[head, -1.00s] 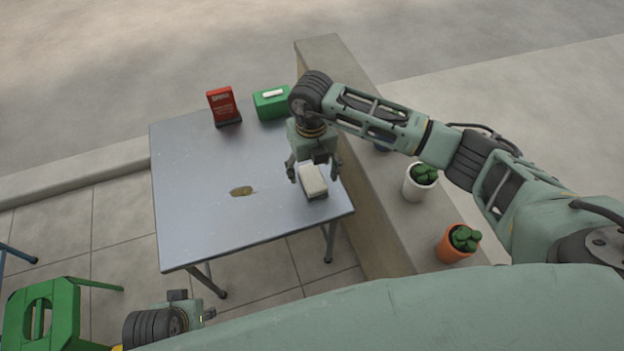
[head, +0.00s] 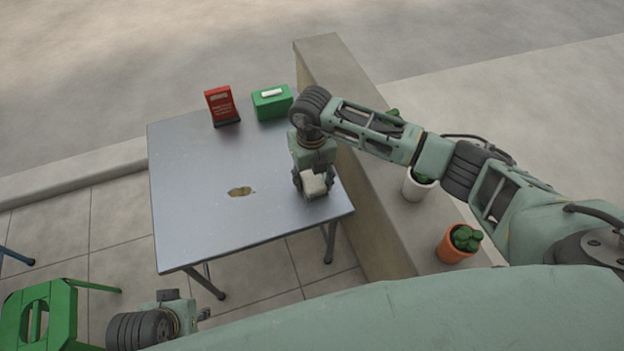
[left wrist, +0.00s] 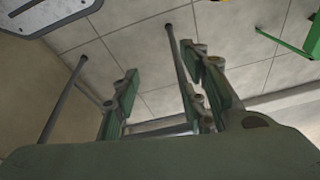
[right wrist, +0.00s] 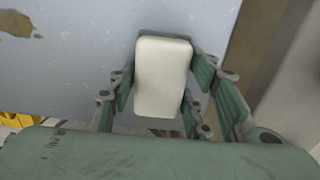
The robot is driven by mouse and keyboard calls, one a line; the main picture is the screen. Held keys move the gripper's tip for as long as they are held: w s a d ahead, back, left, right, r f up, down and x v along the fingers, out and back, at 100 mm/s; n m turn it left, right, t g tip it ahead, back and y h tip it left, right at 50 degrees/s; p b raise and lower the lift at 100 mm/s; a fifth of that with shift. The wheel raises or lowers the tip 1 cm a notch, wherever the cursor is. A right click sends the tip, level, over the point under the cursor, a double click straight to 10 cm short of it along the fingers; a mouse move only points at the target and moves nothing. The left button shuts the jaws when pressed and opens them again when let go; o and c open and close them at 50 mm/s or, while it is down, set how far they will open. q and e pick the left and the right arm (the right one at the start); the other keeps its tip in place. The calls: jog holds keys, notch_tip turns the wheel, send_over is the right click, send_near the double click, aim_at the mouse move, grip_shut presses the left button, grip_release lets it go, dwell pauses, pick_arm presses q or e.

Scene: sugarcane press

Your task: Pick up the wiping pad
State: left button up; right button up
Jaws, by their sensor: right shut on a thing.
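The wiping pad, a pale cream block with a darker underside (head: 315,186), rests at the right front part of the metal table (head: 200,215). It also shows in the right wrist view (right wrist: 162,75), between the two fingers. My right gripper (head: 312,184) reaches down from above and is shut on the pad, with a finger against each long side. My left gripper (head: 203,315) is low at the front left, away from the table top. In the left wrist view its fingers (left wrist: 165,95) are wide apart with nothing between them.
A brown stain (head: 240,192) lies on the table. A red box (head: 221,103) and a green box (head: 272,102) stand at the back. A low wall (head: 375,215) with potted cacti (head: 458,243) runs along the right. A green stool (head: 42,315) is at the lower left.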

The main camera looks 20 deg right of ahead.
aim_at(315, 179)
jog(key=shift+c, duration=1)
jog(key=shift+r, duration=0.5)
jog(key=r, duration=0.1)
jog(key=r+p, duration=0.1)
jog(key=s+r, duration=0.1)
jog(key=r, duration=0.1)
jog(key=shift+d, duration=0.25)
pick_arm(q)
notch_tip(315, 179, down, 10)
jog(key=s+p, duration=0.1)
jog(key=p, duration=0.1)
jog(key=shift+f+g, duration=0.2)
jog(key=shift+g, duration=0.1)
pick_arm(e)
jog(key=s+d+r, duration=0.3)
jog(key=s+r, duration=0.3)
jog(key=s, duration=0.4)
jog(key=shift+d, duration=0.2)
